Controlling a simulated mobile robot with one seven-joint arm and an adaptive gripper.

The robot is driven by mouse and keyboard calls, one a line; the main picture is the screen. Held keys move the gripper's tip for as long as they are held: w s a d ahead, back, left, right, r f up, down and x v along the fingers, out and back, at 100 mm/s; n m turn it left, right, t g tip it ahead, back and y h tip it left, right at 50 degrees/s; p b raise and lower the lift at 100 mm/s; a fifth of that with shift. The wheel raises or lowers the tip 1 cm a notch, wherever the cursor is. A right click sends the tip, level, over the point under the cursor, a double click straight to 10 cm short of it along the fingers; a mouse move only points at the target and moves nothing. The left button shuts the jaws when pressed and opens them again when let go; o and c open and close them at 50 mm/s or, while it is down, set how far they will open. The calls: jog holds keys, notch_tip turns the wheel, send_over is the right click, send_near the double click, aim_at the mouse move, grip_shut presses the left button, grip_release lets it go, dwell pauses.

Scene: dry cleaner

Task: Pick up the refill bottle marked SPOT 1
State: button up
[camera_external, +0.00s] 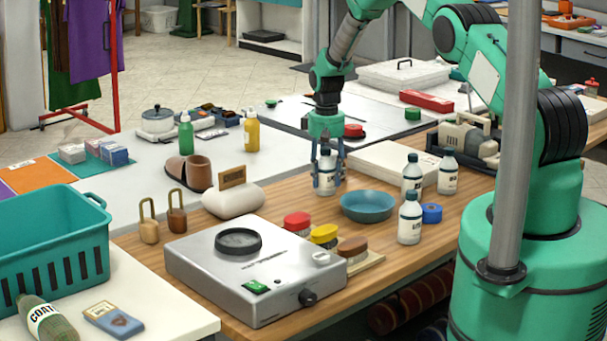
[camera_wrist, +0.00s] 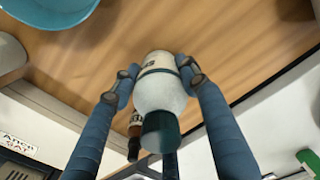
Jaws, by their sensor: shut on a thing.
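My gripper (camera_external: 326,178) points down over the wooden counter, its two blue fingers closed on the sides of a white bottle (camera_external: 326,186). In the wrist view the held bottle (camera_wrist: 160,95) has a dark green cap and a dark-marked label, too small to read. I cannot tell whether its base touches the counter. Three similar white bottles with dark caps stand to the right: one behind the blue dish (camera_external: 412,182), one farther back (camera_external: 447,175) and one in front (camera_external: 409,228). Their label words are not legible.
The blue dish (camera_external: 367,206) lies just right of my gripper. A blue roll (camera_external: 431,213) is beside the bottles. A white flat box (camera_external: 385,163) lies behind. Brushes with red, yellow and brown tops and a metal machine (camera_external: 250,270) stand in front.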

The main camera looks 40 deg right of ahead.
aim_at(326, 148)
jog(key=shift+r, duration=0.1)
jog(key=shift+r, duration=4.95)
jog(key=shift+d, duration=0.1)
